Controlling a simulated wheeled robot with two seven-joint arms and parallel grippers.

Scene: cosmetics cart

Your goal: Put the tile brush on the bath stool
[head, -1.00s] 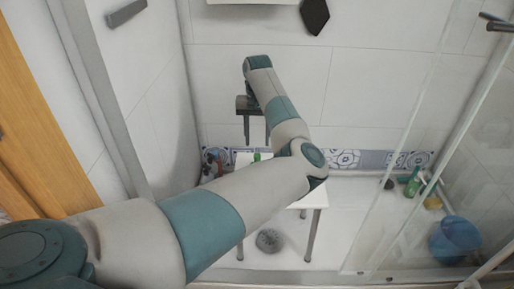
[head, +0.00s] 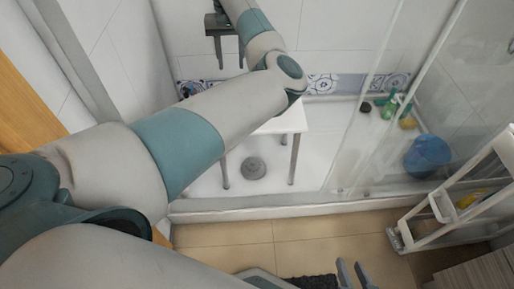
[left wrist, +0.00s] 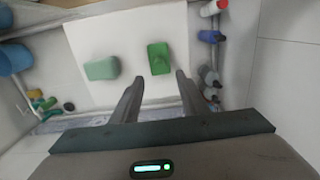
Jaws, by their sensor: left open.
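The white bath stool (head: 288,120) stands in the shower tray, partly hidden behind my left arm. In the left wrist view its top (left wrist: 128,35) bears a pale green block (left wrist: 102,68) and a darker green item (left wrist: 158,58). I cannot tell whether either is the tile brush. My left gripper (head: 229,58) is open and empty above the far side of the stool; its fingers also show in the left wrist view (left wrist: 156,97). My right gripper (head: 353,273) is open and empty over the floor, outside the shower.
A glass panel (head: 375,130) and the tray's raised edge (head: 270,212) bound the shower. A blue bucket (head: 427,155) and green bottles (head: 390,106) stand inside.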

